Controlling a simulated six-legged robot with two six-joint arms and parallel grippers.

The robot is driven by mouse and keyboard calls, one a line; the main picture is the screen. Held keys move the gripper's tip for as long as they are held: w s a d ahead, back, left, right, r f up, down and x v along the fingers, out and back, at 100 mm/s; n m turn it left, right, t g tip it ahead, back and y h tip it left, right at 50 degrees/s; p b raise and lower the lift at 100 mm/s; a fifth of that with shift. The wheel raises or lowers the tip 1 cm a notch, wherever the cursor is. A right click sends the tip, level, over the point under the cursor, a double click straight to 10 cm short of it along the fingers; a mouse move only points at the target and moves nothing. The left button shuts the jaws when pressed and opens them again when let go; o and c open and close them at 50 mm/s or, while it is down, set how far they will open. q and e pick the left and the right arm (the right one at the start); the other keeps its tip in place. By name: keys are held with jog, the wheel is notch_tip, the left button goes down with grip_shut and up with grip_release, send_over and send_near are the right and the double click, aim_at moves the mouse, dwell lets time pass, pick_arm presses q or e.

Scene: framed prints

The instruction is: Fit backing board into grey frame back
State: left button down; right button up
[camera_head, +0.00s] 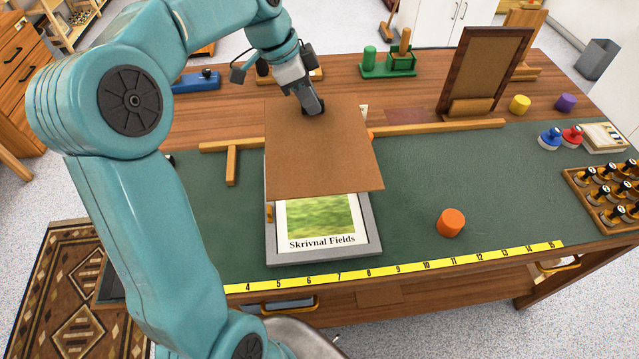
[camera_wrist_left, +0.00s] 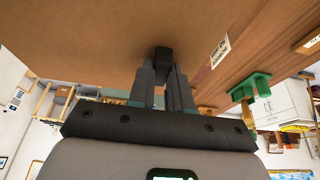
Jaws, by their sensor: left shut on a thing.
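The backing board (camera_head: 322,155) is a flat brown square in the head view. It is held above the grey frame (camera_head: 375,240) and covers its far part. The frame lies on the green mat, and a print reading "Skrivnal Fields" (camera_head: 325,225) shows inside its near part. My left gripper (camera_head: 314,108) is shut on the board's far edge. In the left wrist view the backing board (camera_wrist_left: 110,30) fills the upper left, with the gripper fingers (camera_wrist_left: 163,65) at its edge. The far side of the frame is hidden. My right gripper is not seen.
A wooden T-square (camera_head: 440,126) lies behind the frame. An orange cylinder (camera_head: 450,222) stands on the green mat (camera_head: 420,180) to the right. A brown frame (camera_head: 483,70) stands upright at the back. A yellow ruler strip (camera_head: 400,270) runs along the front edge.

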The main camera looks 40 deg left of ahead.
pick_arm(q)
jog(key=f, duration=1.4)
jog(key=shift+s+a+f, duration=0.1)
jog(key=shift+s+f, duration=0.1)
jog(key=shift+s, duration=0.05)
notch_tip(320, 180, down, 5)
jog(key=shift+w+r, duration=0.1)
jog(key=c, duration=1.1)
grip_release()
jog(key=shift+o, duration=0.2)
